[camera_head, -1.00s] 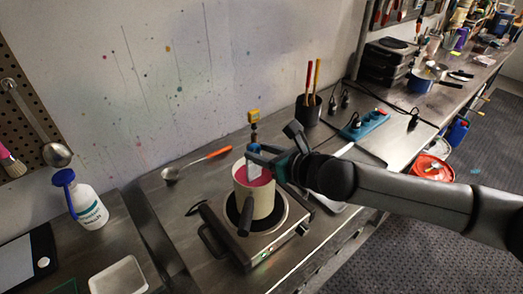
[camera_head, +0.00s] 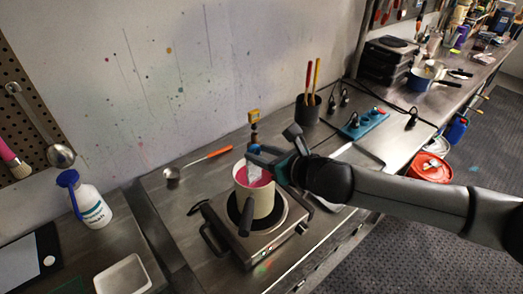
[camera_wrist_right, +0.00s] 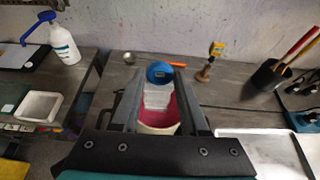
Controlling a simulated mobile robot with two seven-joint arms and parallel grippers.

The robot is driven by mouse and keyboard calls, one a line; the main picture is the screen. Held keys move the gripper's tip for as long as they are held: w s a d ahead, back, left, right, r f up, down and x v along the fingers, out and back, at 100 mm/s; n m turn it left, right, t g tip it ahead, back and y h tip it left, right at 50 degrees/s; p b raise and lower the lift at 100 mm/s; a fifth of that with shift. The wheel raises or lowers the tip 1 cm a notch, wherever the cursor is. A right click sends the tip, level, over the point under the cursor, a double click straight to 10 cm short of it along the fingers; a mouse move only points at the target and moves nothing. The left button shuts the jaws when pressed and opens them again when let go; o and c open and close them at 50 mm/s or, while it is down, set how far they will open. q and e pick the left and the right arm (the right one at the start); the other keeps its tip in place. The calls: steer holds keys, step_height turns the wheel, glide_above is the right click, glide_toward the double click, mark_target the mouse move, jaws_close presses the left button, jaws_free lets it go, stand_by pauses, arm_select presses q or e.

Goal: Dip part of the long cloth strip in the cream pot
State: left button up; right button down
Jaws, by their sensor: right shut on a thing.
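The cream pot (camera_head: 264,203) stands upright on a hot plate in the head view, with bright pink liquid inside. Its cream rim also shows in the wrist view (camera_wrist_right: 158,129). My right gripper (camera_head: 262,157) is over the pot and shut on the long cloth strip (camera_head: 254,172). In the wrist view the white strip (camera_wrist_right: 157,98) hangs in folds between the fingers, its lower part inside the pot against the pink. A round blue piece (camera_wrist_right: 159,72) shows at the strip's upper end. The strip's lowest end is hidden. My left gripper is not in view.
The hot plate (camera_head: 270,243) sits near the bench's front edge. A black cup with sticks (camera_head: 307,111) and a power strip (camera_head: 364,124) stand right. A white bottle (camera_head: 92,207) is left.

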step_height(320, 180, up, 11)
steer(key=p, duration=0.2)
steer(key=shift+f+p, duration=0.2)
steer(key=shift+p, duration=0.1)
stand_by(3.3)
step_height(320, 180, up, 5)
stand_by(0.5)
